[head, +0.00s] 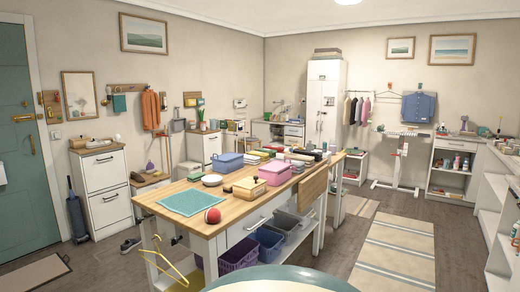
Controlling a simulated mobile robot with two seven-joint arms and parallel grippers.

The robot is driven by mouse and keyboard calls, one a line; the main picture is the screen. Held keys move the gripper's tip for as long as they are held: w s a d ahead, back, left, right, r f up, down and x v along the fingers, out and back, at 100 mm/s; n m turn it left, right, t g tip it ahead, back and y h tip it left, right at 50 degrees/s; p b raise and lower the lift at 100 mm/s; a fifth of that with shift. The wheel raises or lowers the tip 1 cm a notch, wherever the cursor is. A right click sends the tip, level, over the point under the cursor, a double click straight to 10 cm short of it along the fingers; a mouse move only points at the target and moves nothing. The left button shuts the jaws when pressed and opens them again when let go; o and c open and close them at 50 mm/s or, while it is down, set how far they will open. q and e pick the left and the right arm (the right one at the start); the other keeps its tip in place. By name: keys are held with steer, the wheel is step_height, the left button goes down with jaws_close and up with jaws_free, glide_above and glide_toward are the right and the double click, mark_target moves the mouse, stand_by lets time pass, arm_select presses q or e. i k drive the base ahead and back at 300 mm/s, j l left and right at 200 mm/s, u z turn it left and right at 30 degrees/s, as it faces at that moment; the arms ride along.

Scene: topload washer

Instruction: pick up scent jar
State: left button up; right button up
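I cannot single out a scent jar in the head view. Small bottles and jars (456,162) stand on the white shelf unit at the right, too small to tell apart. More small items lie on the wooden-topped table (160,190) in the middle, also too small to name surely. Neither my left nor my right gripper is in view.
A striped rug (395,255) lies on open floor to the right.

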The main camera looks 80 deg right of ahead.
mark_target(333, 144)
steer(key=l+z, duration=0.15)
steer(key=z, duration=0.3)
steer(key=l+z, duration=0.15)
steer(key=z, duration=0.3)
steer(key=l+z, duration=0.2)
steer(key=z, duration=0.25)
steer(key=i+l+z, duration=0.15)
steer(key=l+z, duration=0.25)
steer(key=i+l+z, duration=0.25)
steer(key=l+z, duration=0.15)
steer(key=i+l+z, duration=0.25)
steer(key=l+z, duration=0.15)
steer(key=i+l+z, duration=0.25)
steer(key=z, duration=0.15)
steer(key=i+l+z, duration=0.15)
steer(key=i+z, duration=0.25)
steer(key=i+l+z, duration=0.2)
steer(key=i, duration=1.35)
steer(key=i+l+u, duration=0.15)
steer(key=i+u, duration=0.25)
steer(key=i, duration=0.15)
steer(key=i+l+u, duration=0.3)
steer(key=i+u, duration=0.15)
steer(key=i+l+u, duration=0.4)
steer(key=i+l, duration=0.1)
steer(key=i, duration=0.1)
